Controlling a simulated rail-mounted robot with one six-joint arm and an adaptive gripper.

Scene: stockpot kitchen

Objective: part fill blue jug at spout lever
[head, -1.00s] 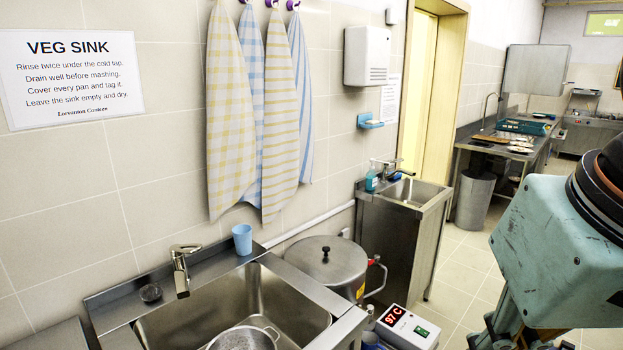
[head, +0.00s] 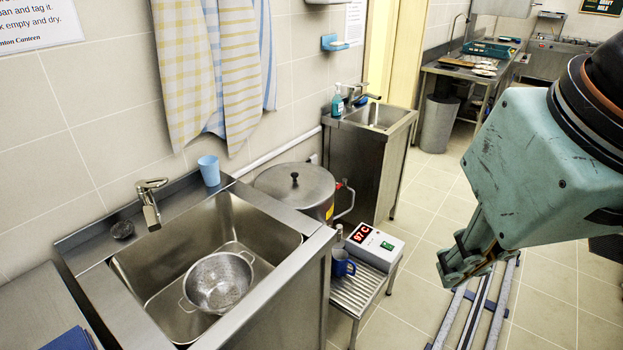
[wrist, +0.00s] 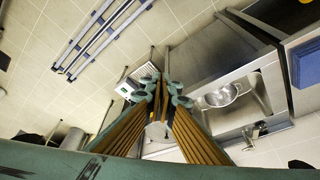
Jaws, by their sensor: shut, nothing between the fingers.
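A small blue jug (head: 341,263) with a handle stands on a slatted metal stand, in front of a white box with a red display. Behind it, a lidded steel stockpot (head: 296,189) has a pipe and a small red lever (head: 339,185) on its right side. My gripper (head: 447,275) hangs over the floor right of the stand, clear of the jug, shut and empty. In the wrist view my gripper's fingers (wrist: 161,82) come together near the middle. I cannot make out the jug or the lever there.
The white display box (head: 376,245) reads 97 C. A steel sink (head: 285,243) holding a colander (head: 217,283) is at left. A light blue cup (head: 209,170) stands on its back ledge. Floor rails (head: 482,310) run below my gripper; the tiled floor around them looks open.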

